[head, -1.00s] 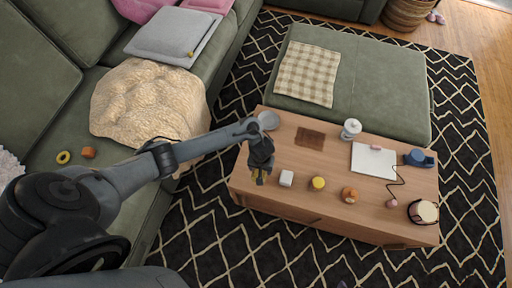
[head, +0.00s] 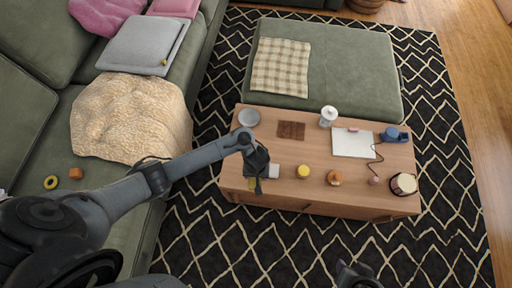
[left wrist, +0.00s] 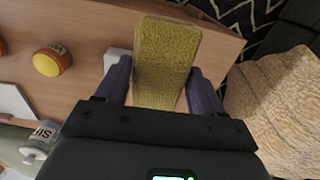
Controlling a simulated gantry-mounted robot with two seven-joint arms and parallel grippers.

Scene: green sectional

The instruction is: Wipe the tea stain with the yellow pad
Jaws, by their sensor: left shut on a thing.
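My left gripper (head: 257,184) is above the front left edge of the wooden table (head: 345,187). It is shut on the yellow pad (left wrist: 165,62), which stands out between its two fingers in the left wrist view. Only a sliver of the pad shows in the head view. A dark brown rectangular patch (head: 291,130) lies on the table, behind and right of the gripper; I cannot tell if it is the tea stain or a flat object. A dark part at the bottom edge, seemingly my right gripper (head: 356,276), is cut off.
On the table are a grey dish (head: 249,117), a white block (head: 274,171), a yellow-lidded jar (head: 303,171), an orange jar (head: 334,178), a white canister (head: 328,116), a white board (head: 353,142) and a blue item (head: 392,134). The green sofa is at left.

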